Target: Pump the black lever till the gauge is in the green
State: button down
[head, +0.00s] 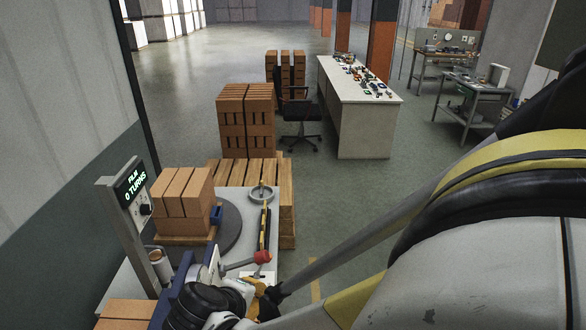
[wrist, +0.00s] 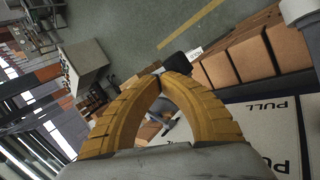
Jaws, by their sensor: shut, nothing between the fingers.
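My gripper (head: 262,287) is low in the head view, beside the machine's near right corner. In the wrist view its yellow fingers (wrist: 160,72) curve together and meet at the tips, with nothing held. A black piece (wrist: 180,68) shows just past the fingertips; it may be part of the black lever, but I cannot tell, nor whether the fingers touch it. A grey rod with a red knob (head: 262,257) sticks out just above my gripper in the head view. I cannot make out a gauge with a green zone in either view.
A display post (head: 131,186) reads "FILM 0 TURNS". Bricks (head: 183,194) stand on a round turntable (head: 228,228). White panels marked "PULL" (wrist: 258,118) show in the wrist view. A white table (head: 362,113) and chair (head: 302,112) stand farther off; open floor lies right of the machine.

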notch_tip(320, 180, down, 6)
jog(key=d+b, duration=0.2)
jog(key=b, duration=0.3)
jog(key=shift+w+d+r, duration=0.15)
jog(key=shift+d+r, duration=0.1)
jog(key=shift+d, duration=0.15)
dwell(3.9)
dwell(0.5)
jog(key=shift+a+r+p, duration=0.2)
jog(key=shift+r+p, duration=0.15)
jog(key=shift+r, duration=0.3)
jog(key=a+r+p, duration=0.4)
jog(key=r+p, duration=0.2)
jog(key=r, duration=0.2)
jog(key=shift+s+a+r, duration=0.35)
jog(key=shift+a, duration=0.05)
dwell(0.5)
